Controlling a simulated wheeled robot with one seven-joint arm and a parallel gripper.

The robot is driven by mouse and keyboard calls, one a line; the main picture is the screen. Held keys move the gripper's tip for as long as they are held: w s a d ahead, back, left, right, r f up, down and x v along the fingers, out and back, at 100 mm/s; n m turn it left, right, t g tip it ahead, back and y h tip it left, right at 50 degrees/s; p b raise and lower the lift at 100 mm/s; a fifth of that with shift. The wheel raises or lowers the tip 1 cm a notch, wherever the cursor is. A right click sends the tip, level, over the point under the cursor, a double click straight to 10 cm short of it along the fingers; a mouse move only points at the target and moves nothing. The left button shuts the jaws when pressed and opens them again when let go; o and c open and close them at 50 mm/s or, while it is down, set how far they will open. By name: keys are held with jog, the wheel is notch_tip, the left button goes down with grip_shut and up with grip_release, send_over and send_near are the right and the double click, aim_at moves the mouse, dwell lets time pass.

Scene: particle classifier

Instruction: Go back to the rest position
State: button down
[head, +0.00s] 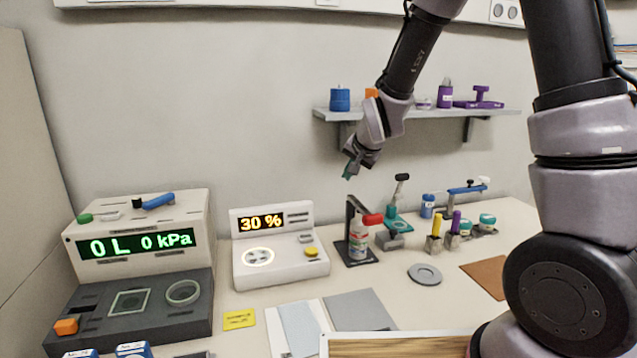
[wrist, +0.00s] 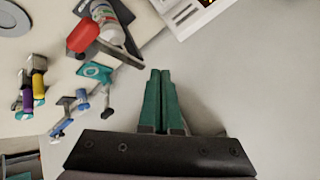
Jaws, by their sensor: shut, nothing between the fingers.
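My gripper (head: 349,172) hangs in the air in front of the wall, below the left end of the wall shelf and above the back of the bench. In the wrist view its two green fingers (wrist: 160,98) lie side by side, shut, with nothing between them. My arm reaches up from the right side of the head view, bends over at the top and comes down to the gripper. The gripper touches nothing that I can see.
Below stand a bottle with a red cap (head: 358,240) on a dark stand, and a teal stand (head: 398,218). A shelf (head: 430,113) with blue and purple parts is close to my arm. A 30 % device (head: 272,250) and a kPa device (head: 140,240) stand left.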

jog(key=s+d+r, duration=0.6)
jog(key=d+r, duration=0.2)
jog(key=r, duration=0.2)
jog(key=s+d+r, duration=0.4)
jog(key=s+r, duration=0.1)
jog(key=s, duration=0.4)
jog(key=s+d+r+n+g, duration=0.1)
jog(key=s+d+r, duration=0.3)
jog(key=s, duration=0.6)
jog(key=shift+s+d+r+h, duration=0.2)
jog(key=shift+d+r+h, duration=0.15)
jog(key=shift+d+h, duration=0.1)
